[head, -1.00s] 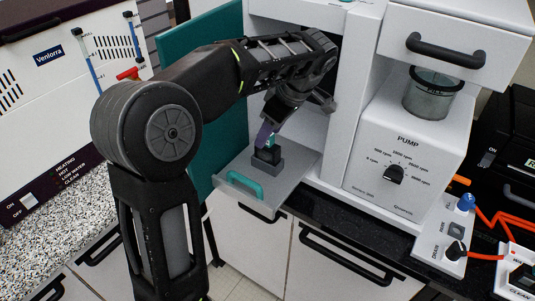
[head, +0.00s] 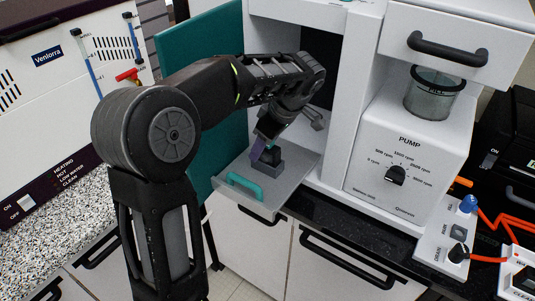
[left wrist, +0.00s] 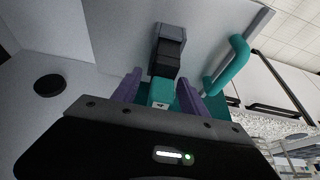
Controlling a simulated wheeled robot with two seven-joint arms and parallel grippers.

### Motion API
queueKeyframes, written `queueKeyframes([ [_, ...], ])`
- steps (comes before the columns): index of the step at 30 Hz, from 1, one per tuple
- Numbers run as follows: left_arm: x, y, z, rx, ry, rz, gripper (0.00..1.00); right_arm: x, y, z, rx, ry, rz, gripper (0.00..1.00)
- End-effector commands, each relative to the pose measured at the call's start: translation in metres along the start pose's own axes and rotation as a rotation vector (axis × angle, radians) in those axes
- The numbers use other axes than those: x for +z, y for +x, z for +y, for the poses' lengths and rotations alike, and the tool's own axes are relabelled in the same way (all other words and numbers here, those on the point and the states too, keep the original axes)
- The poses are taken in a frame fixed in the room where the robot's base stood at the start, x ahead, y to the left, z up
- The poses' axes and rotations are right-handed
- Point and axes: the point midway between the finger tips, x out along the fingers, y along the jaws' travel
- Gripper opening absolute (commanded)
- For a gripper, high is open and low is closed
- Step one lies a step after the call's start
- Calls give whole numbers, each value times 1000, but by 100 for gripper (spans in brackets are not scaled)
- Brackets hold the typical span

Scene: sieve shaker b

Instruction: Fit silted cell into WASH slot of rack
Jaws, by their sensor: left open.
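A dark block with a teal top, which may be the silted cell (left wrist: 163,68), stands in a small grey holder (left wrist: 171,33). In the head view the grey holder (head: 267,168) sits on a pulled-out tray (head: 292,164) with a teal handle. My left gripper (left wrist: 160,88) is open, its purple fingers on either side of the teal top. In the head view my left gripper (head: 262,150) is at the dark block, partly hiding it. I cannot tell whether the fingers touch it. No slot marked WASH can be made out. My right gripper is not in view.
A white cabinet with a dark opening (head: 320,66) stands behind the tray, with a teal door (head: 190,62) open at left. A white pump unit (head: 405,175) stands at right, a clear cup (head: 432,100) above it. Orange cables and a switch box (head: 446,240) are far right.

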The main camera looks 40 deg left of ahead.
Motion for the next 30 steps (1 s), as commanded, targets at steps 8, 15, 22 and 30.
queueKeyframes([
  [8, 0, 0, 0, 0, 0, 0, 39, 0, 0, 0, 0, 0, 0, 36],
  [15, 0, 0, 0, 0, 0, 0, 19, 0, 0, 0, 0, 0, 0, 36],
  [22, 0, 0, 0, 0, 0, 0, 0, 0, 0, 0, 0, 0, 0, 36],
  [30, 0, 0, 0, 0, 0, 0, 0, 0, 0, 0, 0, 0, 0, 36],
])
